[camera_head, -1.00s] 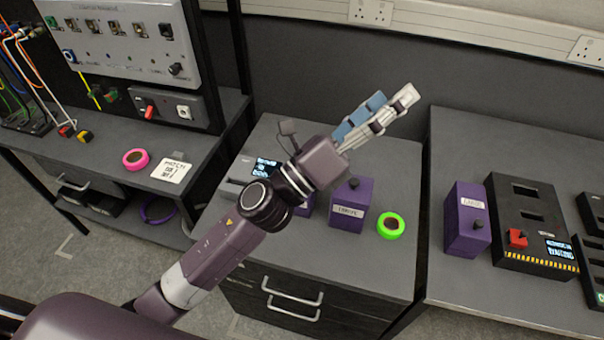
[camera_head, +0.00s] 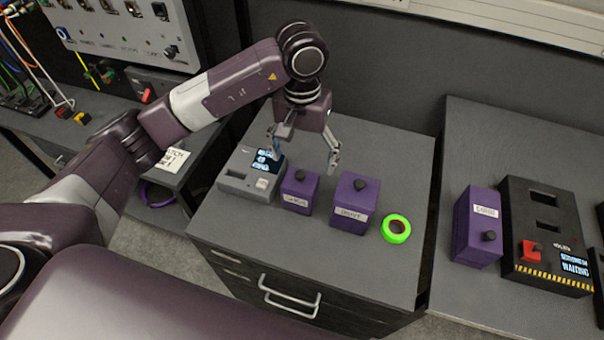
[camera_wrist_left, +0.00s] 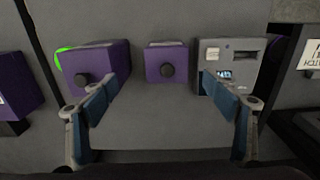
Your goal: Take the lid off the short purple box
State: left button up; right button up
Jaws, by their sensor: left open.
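The short purple box (camera_head: 297,199) stands upright on the grey cabinet top, with a black knob (camera_head: 300,175) on its lid and a white label on its front. The lid appears to be on. My left gripper (camera_head: 303,158) is open and empty, pointing down above and slightly behind this box, apart from it. In the left wrist view the short box (camera_wrist_left: 166,52) lies ahead between the two spread fingers (camera_wrist_left: 158,84), its knob facing the camera. My right gripper is not in view.
A taller purple box (camera_head: 350,213) with a black knob stands just right of the short one. A grey device with a screen (camera_head: 235,182) stands close on its left. Green tape (camera_head: 396,229) lies further right. Another purple box (camera_head: 473,240) is on the right table. The cabinet's front is clear.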

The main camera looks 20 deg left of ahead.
aim_at(299, 177)
pick_arm(q)
jog(key=shift+a+f, duration=0.25)
jog(key=shift+f, duration=0.05)
jog(key=shift+f+p, duration=0.55)
jog(key=shift+f, duration=0.3)
jog(key=f, duration=0.1)
jog(key=f+p, duration=0.2)
jog(key=f, duration=0.1)
jog(key=shift+w+a, duration=0.2)
jog(key=shift+a, duration=0.05)
jog(key=shift+f+p, duration=0.35)
jog(key=shift+f, duration=0.25)
jog(key=c, duration=1.2)
jog(key=shift+s+f, duration=0.1)
grip_shut()
